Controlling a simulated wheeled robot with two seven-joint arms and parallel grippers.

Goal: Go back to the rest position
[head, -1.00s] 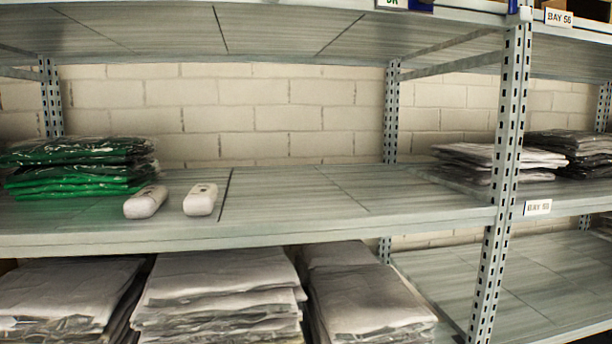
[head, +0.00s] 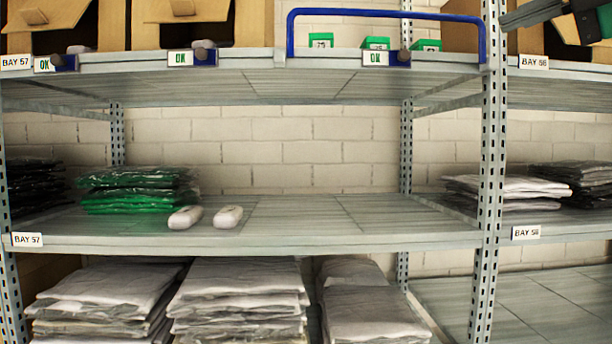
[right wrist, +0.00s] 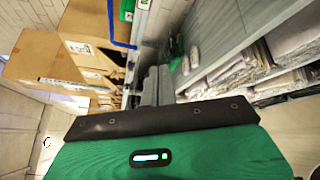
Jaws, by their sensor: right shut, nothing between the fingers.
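My right gripper (head: 515,17) shows at the top right corner of the head view, with dark fingers pointing left and a green body partly cut off by the frame edge. It is shut and empty, in front of the upper shelf near the BAY 56 label. In the right wrist view its green housing with a black bar fills the bottom, and the grey fingers (right wrist: 158,85) lie together beyond it. My left gripper is not in view.
Cardboard boxes (head: 185,32) and a blue frame (head: 385,12) stand on the upper shelf, close to the right gripper. The middle shelf (head: 310,225) holds green bagged garments (head: 138,190), two white devices (head: 228,217) and grey stacks (head: 505,190). Its middle is clear.

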